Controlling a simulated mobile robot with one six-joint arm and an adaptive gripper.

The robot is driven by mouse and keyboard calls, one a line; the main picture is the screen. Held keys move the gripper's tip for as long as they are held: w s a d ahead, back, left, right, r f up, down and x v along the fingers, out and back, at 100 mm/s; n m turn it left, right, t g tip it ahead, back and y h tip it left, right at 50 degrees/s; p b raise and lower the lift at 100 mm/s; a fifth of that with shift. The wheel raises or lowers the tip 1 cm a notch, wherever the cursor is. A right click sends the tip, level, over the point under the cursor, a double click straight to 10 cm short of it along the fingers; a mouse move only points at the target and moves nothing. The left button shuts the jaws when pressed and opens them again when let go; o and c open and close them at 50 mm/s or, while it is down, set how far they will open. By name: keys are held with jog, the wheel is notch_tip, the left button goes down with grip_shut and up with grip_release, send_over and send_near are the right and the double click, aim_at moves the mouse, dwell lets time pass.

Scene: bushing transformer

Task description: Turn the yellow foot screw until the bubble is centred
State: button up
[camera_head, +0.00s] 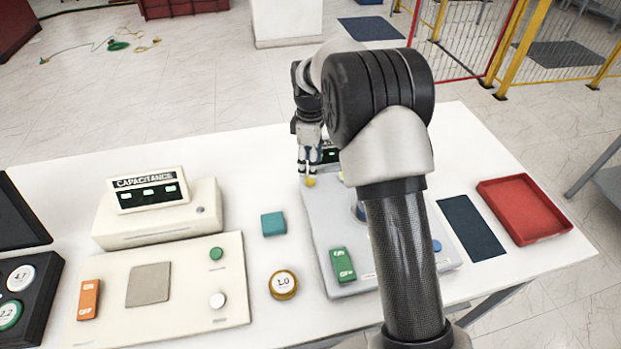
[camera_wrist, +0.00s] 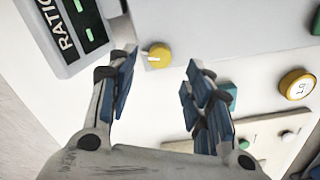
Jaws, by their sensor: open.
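The yellow foot screw (camera_head: 311,181) is a small round knob at the back left corner of the pale grey instrument base (camera_head: 322,222). In the wrist view the yellow foot screw (camera_wrist: 158,56) shows a pale mark and sits just beyond and between the fingertips, nearer the left finger. My gripper (camera_head: 309,170) points down over that corner. In the wrist view my gripper (camera_wrist: 161,68) is open, with blue-padded fingers apart and nothing held. Whether a finger touches the screw I cannot tell. No bubble is visible; my arm hides much of the instrument.
A RATIO display (camera_wrist: 75,25) stands close beside the screw. A teal block (camera_head: 273,223), a yellow-rimmed dial piece (camera_head: 283,285) and the CAPACITANCE unit (camera_head: 155,215) lie to the left. A dark mat (camera_head: 470,228) and red tray (camera_head: 524,209) are at the right.

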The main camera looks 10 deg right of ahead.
notch_tip(320, 180, down, 6)
jog(key=shift+r+b, duration=0.25)
jog(key=shift+b, duration=0.3)
jog(key=shift+c, duration=0.3)
jog(key=c, duration=1)
